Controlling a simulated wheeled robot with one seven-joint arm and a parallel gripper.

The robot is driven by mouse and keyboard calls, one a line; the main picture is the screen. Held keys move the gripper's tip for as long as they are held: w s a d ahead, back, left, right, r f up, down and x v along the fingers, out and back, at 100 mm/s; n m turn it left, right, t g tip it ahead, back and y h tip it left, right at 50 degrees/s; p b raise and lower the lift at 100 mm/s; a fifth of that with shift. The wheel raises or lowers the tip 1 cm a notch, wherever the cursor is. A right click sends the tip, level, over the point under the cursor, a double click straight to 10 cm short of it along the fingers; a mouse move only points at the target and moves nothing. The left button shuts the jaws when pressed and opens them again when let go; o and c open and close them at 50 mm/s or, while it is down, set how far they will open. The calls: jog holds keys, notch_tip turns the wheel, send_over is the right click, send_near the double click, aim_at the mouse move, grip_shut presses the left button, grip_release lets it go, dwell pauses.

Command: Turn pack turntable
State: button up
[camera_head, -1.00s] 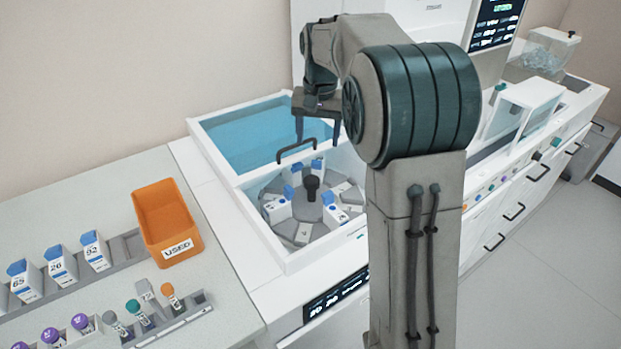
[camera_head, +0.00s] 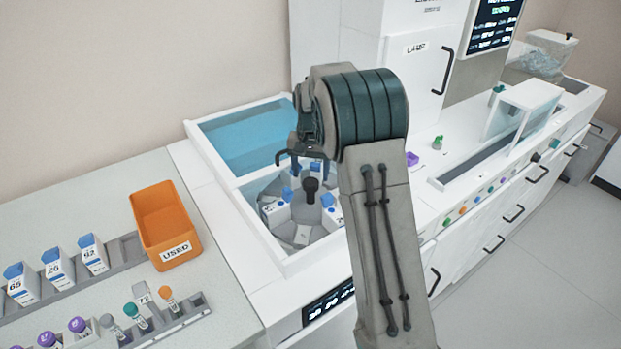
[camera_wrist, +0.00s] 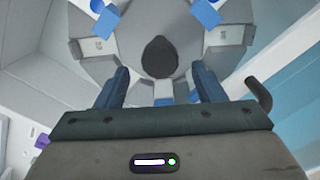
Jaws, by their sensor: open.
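The pack turntable (camera_head: 262,188) is a grey round carousel inside an open white bay of the machine. Several white packs with blue caps (camera_head: 277,212) stand around its rim, and a dark knob (camera_head: 310,188) rises at its centre. In the wrist view the dark knob (camera_wrist: 160,56) lies beyond and between my two fingers, with grey turntable surface (camera_wrist: 125,42) around it. My gripper (camera_wrist: 161,82) is open and empty, pointing down at the turntable. In the head view my arm hides the turntable's right part and most of my gripper.
The blue-tinted lid (camera_head: 245,135) with a black handle (camera_head: 282,157) is at the bay's back edge, close to my gripper. An orange USED bin (camera_head: 165,225) and racks of packs (camera_head: 92,254) and tubes (camera_head: 137,315) stand on the left bench.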

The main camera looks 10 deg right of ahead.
aim_at(311, 181)
jog(key=shift+f, duration=1.7)
grip_shut()
